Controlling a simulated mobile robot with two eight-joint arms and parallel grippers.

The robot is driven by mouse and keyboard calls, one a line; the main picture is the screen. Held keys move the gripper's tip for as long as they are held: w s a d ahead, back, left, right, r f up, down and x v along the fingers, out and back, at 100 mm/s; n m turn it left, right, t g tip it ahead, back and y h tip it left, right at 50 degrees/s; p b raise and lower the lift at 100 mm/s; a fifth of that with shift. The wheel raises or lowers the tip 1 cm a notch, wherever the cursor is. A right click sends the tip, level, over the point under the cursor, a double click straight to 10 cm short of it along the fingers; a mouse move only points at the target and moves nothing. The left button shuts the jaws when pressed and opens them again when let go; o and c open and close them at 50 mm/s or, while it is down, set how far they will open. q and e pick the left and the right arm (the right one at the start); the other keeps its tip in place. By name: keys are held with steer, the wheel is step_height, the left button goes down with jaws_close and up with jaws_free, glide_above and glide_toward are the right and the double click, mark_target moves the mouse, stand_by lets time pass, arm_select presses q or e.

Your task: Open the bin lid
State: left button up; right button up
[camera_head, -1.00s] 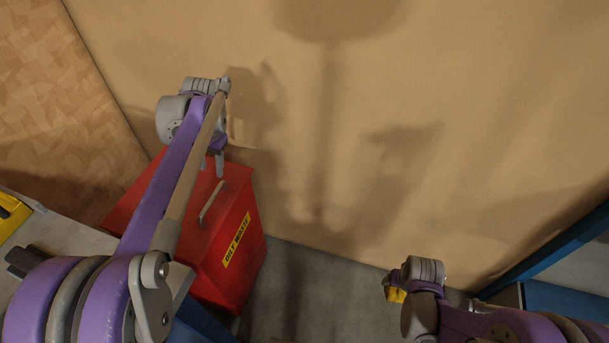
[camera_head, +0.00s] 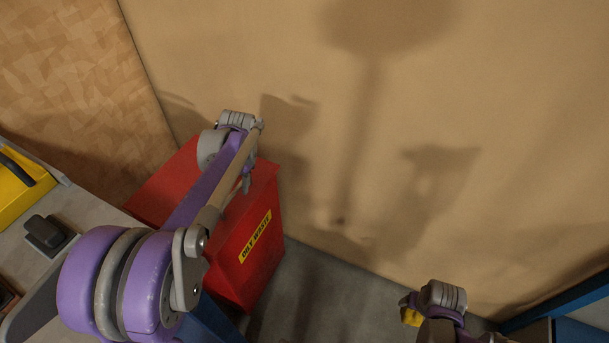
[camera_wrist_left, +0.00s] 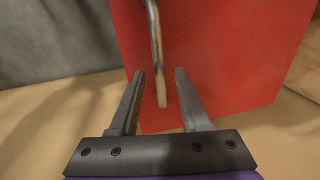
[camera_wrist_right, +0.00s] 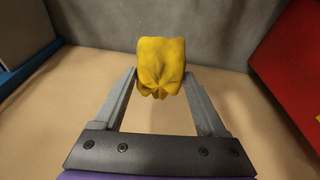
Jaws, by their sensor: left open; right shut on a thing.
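The red bin (camera_head: 250,262) stands against the tan wall with a yellow label on its front, and its lid (camera_head: 165,190) is closed. In the head view my left arm covers much of the lid and its handle. My left gripper (camera_head: 246,182) is open, low over the lid. In the left wrist view the lid's thin metal handle (camera_wrist_left: 155,45) runs between the open fingers (camera_wrist_left: 159,76) of that gripper, with no clear contact. My right gripper (camera_wrist_right: 160,80) is shut on a crumpled yellow cloth (camera_wrist_right: 161,62), held away from the bin.
A grey worktop (camera_head: 95,215) with a yellow case (camera_head: 22,190) and a dark object (camera_head: 47,234) lies left of the bin. A blue-framed unit (camera_head: 560,312) is at the lower right. Grey floor (camera_head: 320,295) is clear between.

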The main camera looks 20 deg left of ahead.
arm_select(q)
steer(key=shift+c, duration=0.4)
jaws_close()
stand_by(0.9)
